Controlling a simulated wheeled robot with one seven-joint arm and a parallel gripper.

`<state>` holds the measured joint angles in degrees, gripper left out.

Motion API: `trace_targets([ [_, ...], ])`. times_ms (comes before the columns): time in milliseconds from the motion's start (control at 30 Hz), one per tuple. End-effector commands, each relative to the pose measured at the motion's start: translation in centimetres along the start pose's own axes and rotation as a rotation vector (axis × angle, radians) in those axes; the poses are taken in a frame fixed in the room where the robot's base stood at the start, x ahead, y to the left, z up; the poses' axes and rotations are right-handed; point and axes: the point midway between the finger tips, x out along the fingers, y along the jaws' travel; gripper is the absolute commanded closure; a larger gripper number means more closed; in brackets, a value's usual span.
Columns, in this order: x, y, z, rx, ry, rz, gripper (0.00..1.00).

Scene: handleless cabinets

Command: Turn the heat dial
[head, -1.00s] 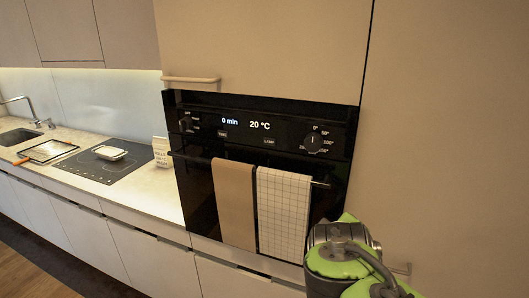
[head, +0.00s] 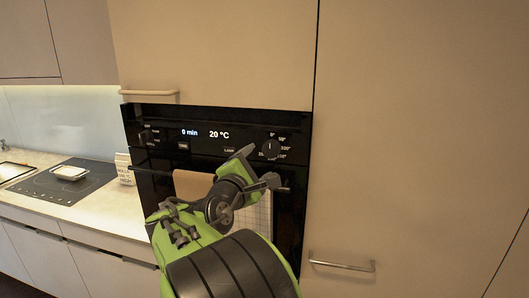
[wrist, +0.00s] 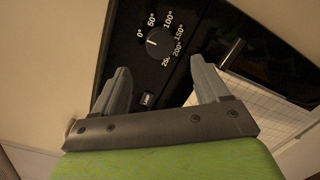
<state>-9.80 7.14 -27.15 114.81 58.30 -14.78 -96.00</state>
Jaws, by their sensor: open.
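The heat dial (head: 270,148) is a round black knob at the right end of the oven's black control panel (head: 175,122), with degree marks around it. The display reads 20 °C. In the wrist view the heat dial (wrist: 158,42) lies ahead of the fingertips, roughly between them, with its pointer near the 0° to 50° side. My gripper (head: 258,166) is open and empty, just in front of the panel, below and left of the dial in the head view. In the wrist view my gripper (wrist: 160,78) shows both fingers spread apart, with the dial apart from them.
The oven handle bar (head: 150,170) runs below the panel, with a tan towel (head: 190,184) and a checked towel (head: 262,215) hanging from it. A tall plain cabinet front (head: 420,130) stands to the right. A counter with a cooktop (head: 60,180) lies to the left.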

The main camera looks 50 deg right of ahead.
Motion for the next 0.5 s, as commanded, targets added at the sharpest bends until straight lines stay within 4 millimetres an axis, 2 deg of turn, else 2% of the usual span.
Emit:
trace_targets([
  [100,3.1,0.0,0.3,-0.001,-0.007,-0.003,0.26],
  [233,5.9,0.0,0.2,-0.001,-0.005,-0.002,0.26],
  [333,7.3,0.0,0.1,0.0,-0.003,-0.003,0.26],
  [500,8.0,0.0,0.0,0.002,0.001,-0.001,0.26],
])
